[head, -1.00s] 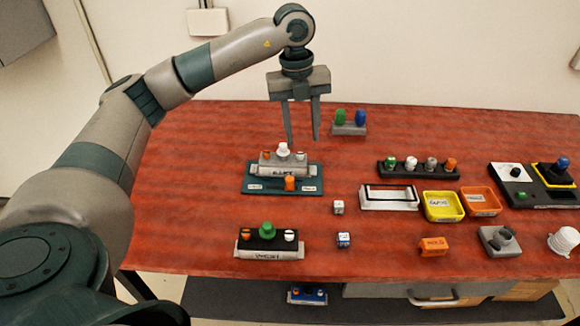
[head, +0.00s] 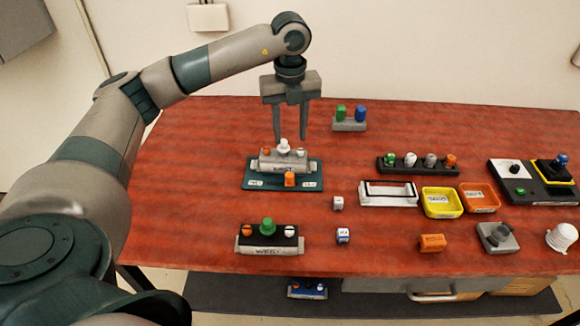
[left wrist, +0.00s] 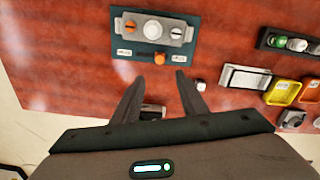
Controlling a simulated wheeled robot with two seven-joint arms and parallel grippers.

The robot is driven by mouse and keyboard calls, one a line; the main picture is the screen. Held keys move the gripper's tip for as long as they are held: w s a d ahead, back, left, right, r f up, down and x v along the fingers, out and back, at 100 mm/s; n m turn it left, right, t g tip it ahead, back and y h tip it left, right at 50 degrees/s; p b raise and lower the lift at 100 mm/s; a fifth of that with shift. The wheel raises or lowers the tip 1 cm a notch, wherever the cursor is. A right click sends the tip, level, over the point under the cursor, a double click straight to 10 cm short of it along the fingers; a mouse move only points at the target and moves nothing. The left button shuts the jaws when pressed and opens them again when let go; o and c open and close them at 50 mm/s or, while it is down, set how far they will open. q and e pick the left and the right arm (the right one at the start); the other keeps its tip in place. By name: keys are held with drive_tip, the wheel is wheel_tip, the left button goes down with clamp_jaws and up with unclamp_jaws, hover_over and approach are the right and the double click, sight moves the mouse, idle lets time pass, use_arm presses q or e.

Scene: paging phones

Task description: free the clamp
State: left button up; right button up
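A teal board (head: 250,183) lies on the table's left half and carries a grey block (head: 265,165) with a white knob on top (head: 284,146) and smaller orange and white knobs beside it. An orange knob (head: 290,179) sits on the board in front of the block. The board (left wrist: 190,62) and white knob (left wrist: 152,30) also show in the left wrist view. I cannot tell which part is the clamp. My left gripper (head: 291,140) points down, open and empty, close above or behind the white knob. Its fingers (left wrist: 156,78) are spread in the left wrist view.
A similar block with a green knob (head: 267,226) stands in front. Two small dice-like cubes (head: 338,203) lie to the right. Behind stands a grey stand with green and blue knobs (head: 349,126). Farther right are a yellow tray (head: 441,214) and an orange tray (head: 480,209).

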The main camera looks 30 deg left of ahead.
sight(289, 174)
use_arm(q)
wheel_tip(289, 174, down, 12)
drive_tip(key=p, duration=0.3)
drive_tip(key=shift+f, duration=0.2)
drive_tip(key=shift+f+p, duration=0.3)
drive_tip(key=shift+f, duration=0.25)
drive_tip(key=shift+c, duration=0.6)
clamp_jaws()
drive_tip(key=shift+a, duration=0.1)
